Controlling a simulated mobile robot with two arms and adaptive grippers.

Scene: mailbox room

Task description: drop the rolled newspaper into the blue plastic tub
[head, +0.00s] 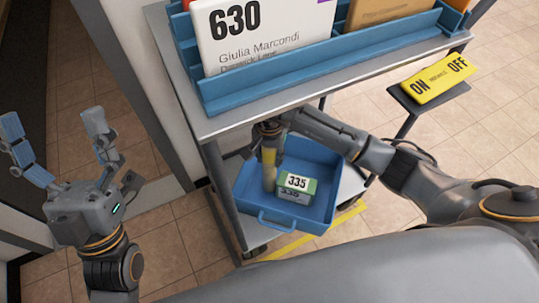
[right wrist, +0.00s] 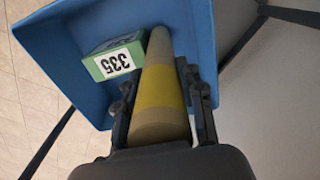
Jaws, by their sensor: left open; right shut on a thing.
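The rolled newspaper (head: 269,170) is a beige roll with a yellow band, held upright by my right gripper (head: 270,128). In the right wrist view the newspaper (right wrist: 160,92) sits between the shut fingers, and its far end overlaps the tub's inside. The blue plastic tub (head: 321,152) stands on the cart's lower shelf; it also shows in the right wrist view (right wrist: 62,40). I cannot tell whether the newspaper touches the tub's floor. A green box marked 335 (head: 296,188) lies in the tub beside the newspaper. My left gripper (head: 52,128) is open and empty at the far left.
The cart's grey top shelf (head: 300,95) overhangs the back of the tub. It carries a blue rack (head: 330,58) with a card marked 630 (head: 262,35). A yellow ON/OFF switch plate (head: 437,80) stands to the right. Tiled floor is open around the cart.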

